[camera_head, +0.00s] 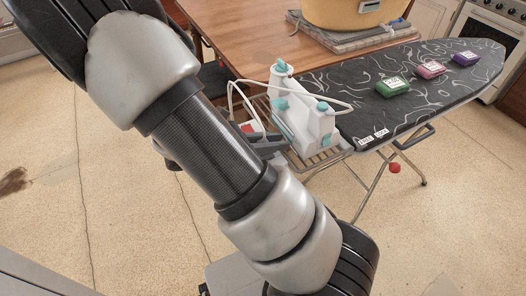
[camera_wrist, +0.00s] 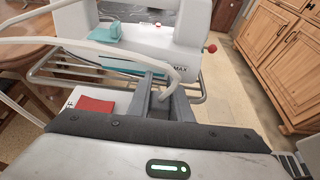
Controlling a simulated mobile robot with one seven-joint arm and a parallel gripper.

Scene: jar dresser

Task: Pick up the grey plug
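I cannot make out the grey plug clearly in either view. In the wrist view a thick white cord (camera_wrist: 100,50) loops in from the left and curls down at my gripper (camera_wrist: 162,88). Its end seems to lie between the two grey fingers, where any plug blends with them. The fingers stand a small gap apart. I cannot tell whether they press on anything. In the head view my arm covers much of this spot. The white cord (camera_head: 232,98) also shows there, beside a white and teal appliance (camera_head: 300,112) on the wire rack of the ironing board.
The ironing board (camera_head: 440,62) carries green (camera_head: 392,86), pink (camera_head: 431,69) and purple (camera_head: 465,58) packs. The wire rack (camera_wrist: 85,73) is close ahead. A red and white object (camera_wrist: 96,105) lies left of the fingers. A wooden table (camera_head: 240,40) stands behind.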

